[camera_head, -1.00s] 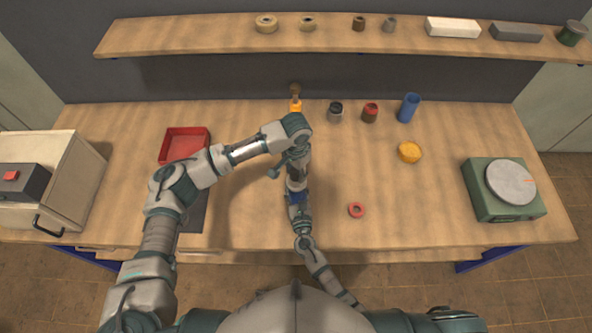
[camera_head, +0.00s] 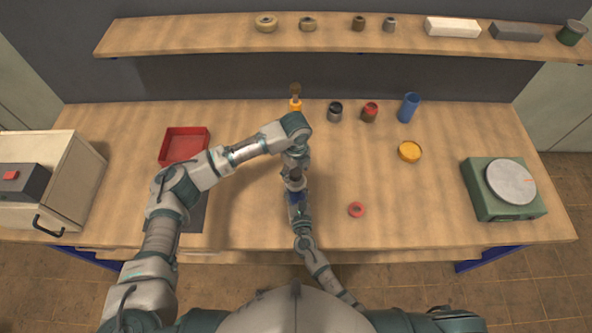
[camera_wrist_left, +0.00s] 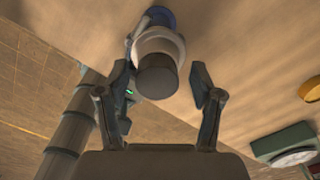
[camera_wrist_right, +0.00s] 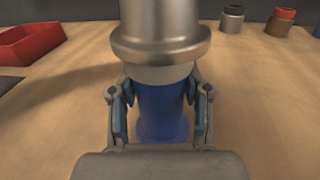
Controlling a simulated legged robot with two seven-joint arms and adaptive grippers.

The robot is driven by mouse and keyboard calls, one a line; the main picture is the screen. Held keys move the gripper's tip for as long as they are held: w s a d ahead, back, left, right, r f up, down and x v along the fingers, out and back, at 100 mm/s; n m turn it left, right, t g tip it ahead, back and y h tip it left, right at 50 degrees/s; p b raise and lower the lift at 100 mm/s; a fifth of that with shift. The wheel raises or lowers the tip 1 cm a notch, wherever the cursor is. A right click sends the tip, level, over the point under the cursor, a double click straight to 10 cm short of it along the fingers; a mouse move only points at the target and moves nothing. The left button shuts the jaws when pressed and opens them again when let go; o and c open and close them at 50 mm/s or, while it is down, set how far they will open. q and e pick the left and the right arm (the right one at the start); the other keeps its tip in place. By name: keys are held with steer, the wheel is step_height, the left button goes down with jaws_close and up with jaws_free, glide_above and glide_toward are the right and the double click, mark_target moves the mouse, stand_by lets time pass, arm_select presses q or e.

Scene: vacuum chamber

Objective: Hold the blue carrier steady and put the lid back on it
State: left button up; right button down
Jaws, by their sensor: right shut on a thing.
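The blue carrier (camera_wrist_right: 160,112) stands upright on the bench, and my right gripper (camera_wrist_right: 160,92) is shut on its sides. A silver, flanged lid (camera_wrist_right: 160,38) sits on top of the carrier; whether it is fully seated I cannot tell. In the left wrist view the lid (camera_wrist_left: 158,45) has a dark round knob facing the camera, with a bit of the blue carrier (camera_wrist_left: 160,16) behind. My left gripper (camera_wrist_left: 160,78) is open, its fingers apart on both sides of the knob with gaps. In the head view my left gripper (camera_head: 296,160) is just beyond the lid's dark top (camera_head: 295,174).
A red ring (camera_head: 356,210) lies to the right on the bench. A red tray (camera_head: 184,146) is at the left; several small jars and a blue cylinder (camera_head: 409,107) stand at the back. A yellow dish (camera_head: 409,152) and green scale (camera_head: 503,190) are at the right.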

arm_select(q)
steer(key=shift+s+r, duration=0.1)
steer(key=shift+r, duration=2.2)
steer(key=shift+c, duration=0.4)
steer(key=n, duration=0.3)
steer(key=shift+r+n, duration=0.35)
steer(key=shift+n, duration=0.05)
steer(key=n, duration=0.4)
steer(key=shift+r+n, duration=0.4)
steer(key=n, duration=0.2)
steer(key=r+n, duration=0.1)
steer(key=n, duration=0.1)
steer(key=shift+n, duration=0.4)
steer(key=n, duration=0.3)
steer(key=r+n, duration=0.1)
steer(key=n, duration=0.1)
steer(key=shift+n, duration=0.4)
steer(key=shift+f, duration=0.1)
